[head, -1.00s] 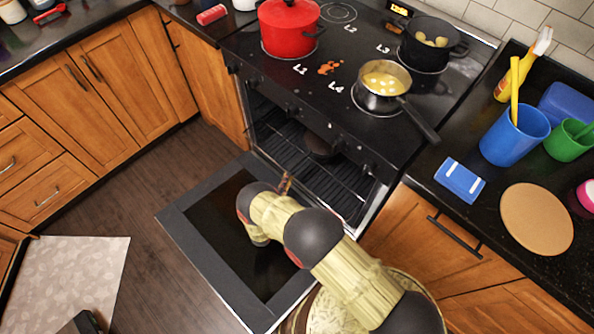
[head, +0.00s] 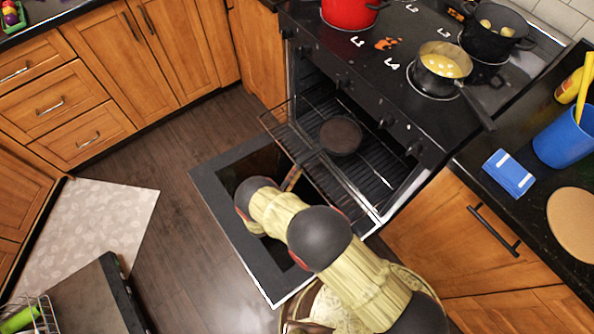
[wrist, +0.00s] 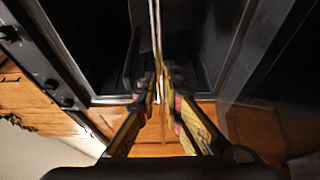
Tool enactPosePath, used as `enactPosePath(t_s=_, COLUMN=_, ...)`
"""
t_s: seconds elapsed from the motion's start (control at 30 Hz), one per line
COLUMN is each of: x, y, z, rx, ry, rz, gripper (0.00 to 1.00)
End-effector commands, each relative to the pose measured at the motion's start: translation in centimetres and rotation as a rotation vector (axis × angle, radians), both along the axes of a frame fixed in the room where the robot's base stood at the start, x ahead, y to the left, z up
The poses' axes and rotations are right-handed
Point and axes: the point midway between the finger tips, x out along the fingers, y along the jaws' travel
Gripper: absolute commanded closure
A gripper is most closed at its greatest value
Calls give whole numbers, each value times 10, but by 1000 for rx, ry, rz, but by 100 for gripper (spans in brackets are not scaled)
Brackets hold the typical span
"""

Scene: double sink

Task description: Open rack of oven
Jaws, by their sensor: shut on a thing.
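The oven (head: 310,70) stands open, with its door (head: 225,195) folded down. Its wire rack (head: 318,172) sticks partly out of the cavity above the door. A dark round pan (head: 340,135) sits on the rack. My gripper (head: 291,178) is at the rack's front edge, partly hidden by my arm. In the wrist view my gripper (wrist: 160,92) is shut on the rack, which shows edge-on as a thin upright strip (wrist: 157,40) between the fingers.
Red and black pots and a saucepan (head: 441,68) stand on the stove top. The right counter holds a blue cup (head: 565,137) and a round board (head: 578,227). Wooden cabinets (head: 140,60) line the left. Dark floor (head: 170,150) lies open left of the door.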

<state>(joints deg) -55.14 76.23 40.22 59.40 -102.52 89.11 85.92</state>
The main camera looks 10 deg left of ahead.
Motion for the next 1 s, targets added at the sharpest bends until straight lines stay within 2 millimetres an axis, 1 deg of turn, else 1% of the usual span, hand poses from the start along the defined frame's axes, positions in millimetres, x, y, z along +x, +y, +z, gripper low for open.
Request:
enactPosePath(t_s=0.23, x=0, y=1, z=-1, rx=2, ry=1, rz=2, gripper=100)
enactPosePath(t_s=0.27, x=0, y=1, z=-1, rx=2, ry=1, rz=2, gripper=90)
enactPosePath(t_s=0.37, x=0, y=1, z=-1, rx=2, ry=1, rz=2, gripper=84)
enactPosePath(t_s=0.7, x=-2, y=1, z=0, rx=1, ry=1, rz=1, gripper=83)
enactPosePath(t_s=0.77, x=-5, y=3, z=0, rx=0, ry=1, rz=2, gripper=83)
enactPosePath(t_s=0.87, x=-17, y=9, z=-1, rx=0, ry=1, rz=5, gripper=83)
enactPosePath(t_s=1.0, x=-43, y=20, z=-1, rx=0, ry=1, rz=7, gripper=83)
